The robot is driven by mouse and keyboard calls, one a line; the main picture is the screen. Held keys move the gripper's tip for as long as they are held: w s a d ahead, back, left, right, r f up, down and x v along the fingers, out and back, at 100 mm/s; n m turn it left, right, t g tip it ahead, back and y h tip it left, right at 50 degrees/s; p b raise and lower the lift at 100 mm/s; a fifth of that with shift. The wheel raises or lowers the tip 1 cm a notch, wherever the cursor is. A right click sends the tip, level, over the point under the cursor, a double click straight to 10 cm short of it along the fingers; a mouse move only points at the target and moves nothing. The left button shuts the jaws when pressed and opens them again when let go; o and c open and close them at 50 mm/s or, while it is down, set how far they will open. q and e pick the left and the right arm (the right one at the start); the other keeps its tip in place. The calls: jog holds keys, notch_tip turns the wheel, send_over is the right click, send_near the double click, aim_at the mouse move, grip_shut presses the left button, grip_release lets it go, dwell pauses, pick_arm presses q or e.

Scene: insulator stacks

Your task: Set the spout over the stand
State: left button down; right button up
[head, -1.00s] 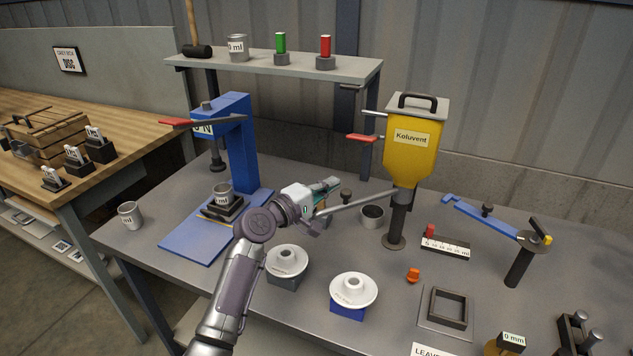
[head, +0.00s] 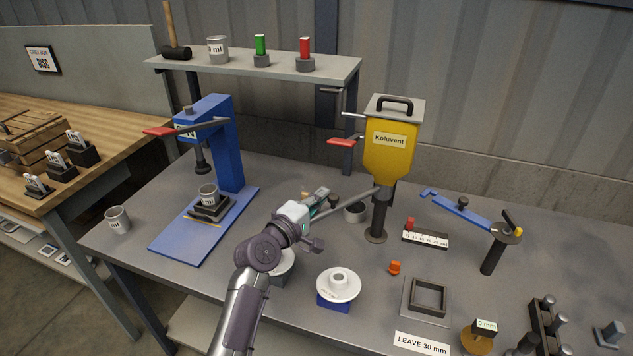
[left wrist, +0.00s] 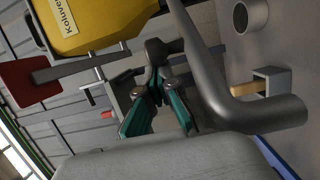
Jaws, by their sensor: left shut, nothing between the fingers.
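The spout (head: 350,194) is a grey pipe running left from under the yellow Koluvent hopper (head: 390,146), with a dark knob on it. In the left wrist view the pipe (left wrist: 205,75) crosses close in front of me and bends near its outlet. My left gripper (head: 322,194) is shut and empty beside the pipe and knob; its teal fingers show in the left wrist view (left wrist: 160,95). Whether they touch the knob is unclear. I cannot tell which piece is the stand: a white disc on a blue base (head: 338,287) and another disc, partly hidden by my arm, are nearby. My right gripper is out of view.
A blue press (head: 228,150) stands left with a cup on its scale. A blue lever (head: 465,215), a square frame (head: 429,297) and an orange piece (head: 395,268) are to the right.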

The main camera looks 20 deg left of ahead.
pick_arm(q)
jog(key=s+d+p, duration=0.2)
jog(key=d, duration=0.1)
jog(key=s+d+p, duration=0.1)
jog(key=d, duration=0.1)
jog(key=shift+s+d+r, duration=0.1)
jog(key=shift+s+r, duration=0.05)
jog(key=shift+s, duration=0.1)
jog(key=shift+s+d, duration=0.25)
jog(key=shift+d, duration=0.35)
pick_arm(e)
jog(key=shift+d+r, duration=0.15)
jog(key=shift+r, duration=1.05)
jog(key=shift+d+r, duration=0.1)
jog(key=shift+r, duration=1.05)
